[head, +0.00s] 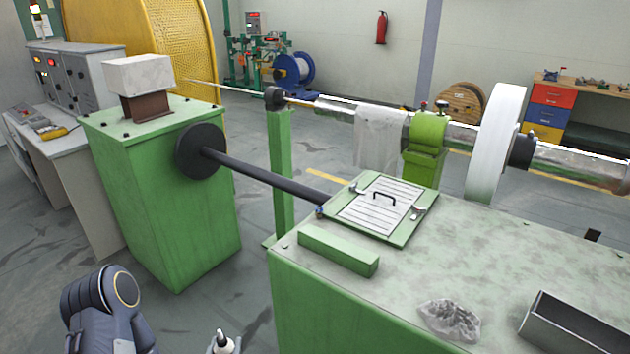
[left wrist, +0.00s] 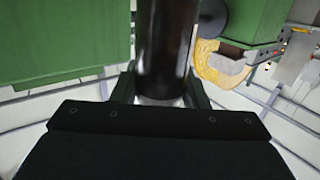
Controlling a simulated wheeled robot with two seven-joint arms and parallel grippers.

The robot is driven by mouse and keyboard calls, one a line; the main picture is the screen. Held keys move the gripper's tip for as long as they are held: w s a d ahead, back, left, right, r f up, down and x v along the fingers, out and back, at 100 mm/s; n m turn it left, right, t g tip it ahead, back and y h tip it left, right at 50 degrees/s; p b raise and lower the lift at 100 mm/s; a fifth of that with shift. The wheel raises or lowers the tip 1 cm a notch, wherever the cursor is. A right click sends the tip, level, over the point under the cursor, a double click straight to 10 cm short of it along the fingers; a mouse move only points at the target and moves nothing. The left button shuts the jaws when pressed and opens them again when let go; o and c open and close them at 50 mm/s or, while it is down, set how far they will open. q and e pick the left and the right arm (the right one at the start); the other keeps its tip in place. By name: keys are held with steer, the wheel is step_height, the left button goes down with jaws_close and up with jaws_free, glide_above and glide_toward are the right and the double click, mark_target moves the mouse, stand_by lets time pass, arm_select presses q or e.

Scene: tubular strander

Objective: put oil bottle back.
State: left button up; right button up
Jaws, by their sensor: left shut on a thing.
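The oil bottle (head: 225,346) shows at the bottom edge of the head view as a pale top with a dark nozzle, beside the green bench. Its lower part is cut off by the frame. In the left wrist view a dark, shiny cylinder, the bottle (left wrist: 166,50), stands between the two fingers of my left gripper (left wrist: 163,95), which is shut on it. My left arm comes in at the bottom left of the head view. My right gripper is in neither view.
The green bench (head: 470,240) carries a hatch plate (head: 385,205) with a handle, a green bar (head: 338,250), a crumpled clear bag (head: 450,320) and a metal tray (head: 572,325) at the right. A green cabinet (head: 170,200) stands left.

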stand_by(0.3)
